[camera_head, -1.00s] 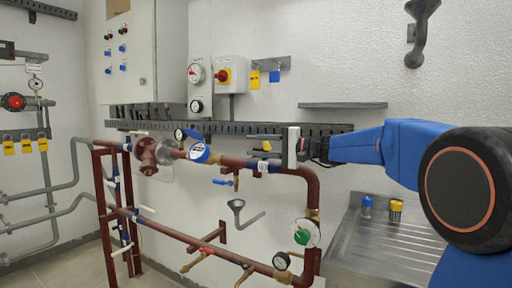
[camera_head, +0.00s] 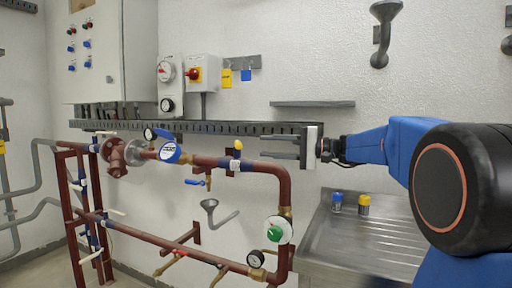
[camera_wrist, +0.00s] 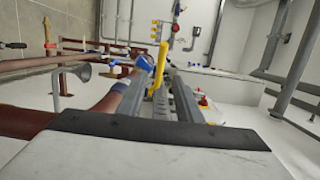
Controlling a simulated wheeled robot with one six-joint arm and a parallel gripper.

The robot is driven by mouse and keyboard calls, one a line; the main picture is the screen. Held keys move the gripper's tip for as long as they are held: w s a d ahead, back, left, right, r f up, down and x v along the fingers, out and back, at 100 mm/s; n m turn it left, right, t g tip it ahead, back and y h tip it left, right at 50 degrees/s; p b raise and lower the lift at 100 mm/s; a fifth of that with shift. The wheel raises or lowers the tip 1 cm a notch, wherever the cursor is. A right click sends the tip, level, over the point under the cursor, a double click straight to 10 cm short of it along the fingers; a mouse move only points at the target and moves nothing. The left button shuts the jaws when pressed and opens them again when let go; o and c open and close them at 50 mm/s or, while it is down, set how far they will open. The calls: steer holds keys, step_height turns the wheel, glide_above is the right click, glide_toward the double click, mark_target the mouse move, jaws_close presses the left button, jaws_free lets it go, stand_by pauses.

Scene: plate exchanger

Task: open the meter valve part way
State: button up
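A valve with a yellow handle (camera_head: 237,145) stands on the upper red-brown pipe, above a white-and-blue band. A round blue-and-white meter (camera_head: 170,153) sits to its left on the same pipe line. I cannot read a label saying which valve is the meter valve. My gripper (camera_head: 270,147) points left along the wall, its two fingers apart and empty, right of the yellow handle and clear of it. In the wrist view the yellow handle (camera_wrist: 160,62) stands upright beyond the fingertips, roughly in line with the gap between them.
A small blue lever valve (camera_head: 195,182) hangs below the pipe. A grey funnel (camera_head: 209,205) is below the pipe. A steel sink counter (camera_head: 365,240) stands right. A slotted grey rail (camera_head: 210,127) runs behind.

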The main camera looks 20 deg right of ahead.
steer(key=shift+v, duration=1.45)
